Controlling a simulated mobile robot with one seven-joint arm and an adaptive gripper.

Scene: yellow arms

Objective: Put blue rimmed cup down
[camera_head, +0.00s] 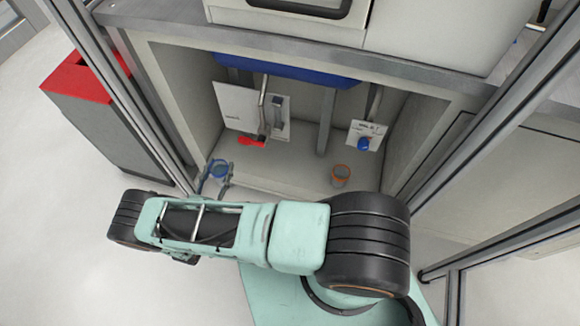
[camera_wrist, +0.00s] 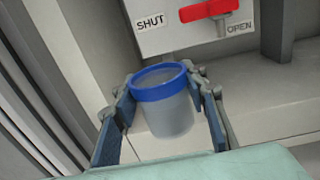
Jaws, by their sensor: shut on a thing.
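The blue rimmed cup (camera_wrist: 166,112) is a grey, translucent cup with a wide blue band at its rim. In the wrist view it sits between the two fingers of my gripper (camera_wrist: 165,110), which is shut on it. The cup is slightly tilted in that view, with its opening showing. In the head view the cup (camera_head: 219,168) shows as a small blue ring at the left front of the cabinet opening. My gripper (camera_head: 216,176) is around it there. The cup's base is hard to make out, so I cannot tell whether it touches the floor.
An orange-rimmed cup (camera_head: 341,174) stands on the cabinet floor to the right. A red valve handle (camera_head: 252,141) and a blue knob (camera_head: 364,144) are at the back. The cabinet's left wall is close to my gripper. A grey box with a red top (camera_head: 84,76) stands outside, left.

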